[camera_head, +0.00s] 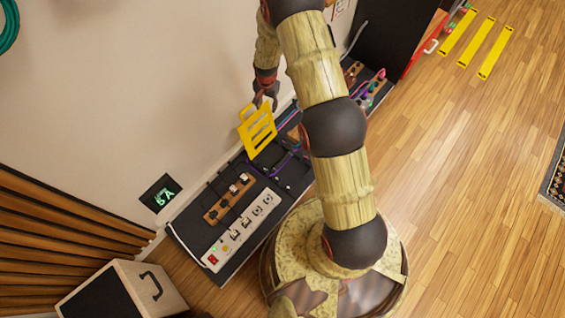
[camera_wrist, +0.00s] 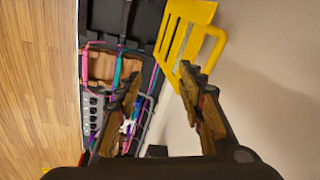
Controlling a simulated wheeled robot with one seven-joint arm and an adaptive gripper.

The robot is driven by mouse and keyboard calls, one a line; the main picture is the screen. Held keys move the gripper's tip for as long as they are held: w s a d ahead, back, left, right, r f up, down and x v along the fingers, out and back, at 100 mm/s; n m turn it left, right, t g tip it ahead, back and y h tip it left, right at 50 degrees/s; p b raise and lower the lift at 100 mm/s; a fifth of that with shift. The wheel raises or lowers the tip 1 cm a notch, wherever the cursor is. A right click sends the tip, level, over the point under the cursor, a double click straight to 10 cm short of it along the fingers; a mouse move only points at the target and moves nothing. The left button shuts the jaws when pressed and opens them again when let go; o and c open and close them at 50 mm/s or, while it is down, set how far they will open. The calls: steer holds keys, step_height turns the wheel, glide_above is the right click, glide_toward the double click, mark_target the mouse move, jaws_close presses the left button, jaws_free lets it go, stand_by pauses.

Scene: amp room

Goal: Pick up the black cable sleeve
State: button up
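I cannot pick out the black cable sleeve with certainty; thin black cables lie over the dark board (camera_head: 232,262), and dark parts merge with it. My gripper (camera_head: 266,102) hangs near the wall above the far part of the board. In the wrist view my gripper (camera_wrist: 160,88) is open, with nothing visible between its fingers. A yellow slotted plate with a loop handle (camera_head: 258,133) stands tilted close to my gripper. It also shows beyond the right finger in the wrist view (camera_wrist: 178,42); whether they touch is unclear.
A power strip (camera_head: 240,230) and a brown block (camera_head: 228,199) sit on the board's near end. Purple and pink cables (camera_wrist: 87,62) run along it. A speaker cabinet (camera_head: 125,290) stands at lower left.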

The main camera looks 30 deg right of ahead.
step_height(320, 180, down, 14)
steer(key=s+d+m, duration=0.1)
steer(key=s+m, duration=0.1)
steer(key=s, duration=0.1)
steer(key=m+g+b, duration=0.2)
glide_above(280, 163)
steer(key=f, duration=2)
steer(key=shift+s+d, duration=0.2)
steer(key=shift+s, duration=0.15)
steer(key=shift+w+a+f+b, duration=0.15)
steer(key=shift+f+b, duration=0.6)
steer(key=shift+f, duration=0.75)
steer(key=shift+w+f+b, duration=0.1)
steer(key=shift+f+b, duration=0.6)
steer(key=shift+f, duration=0.75)
steer(key=shift+r, duration=0.1)
steer(key=shift+c, duration=0.6)
jaws_close()
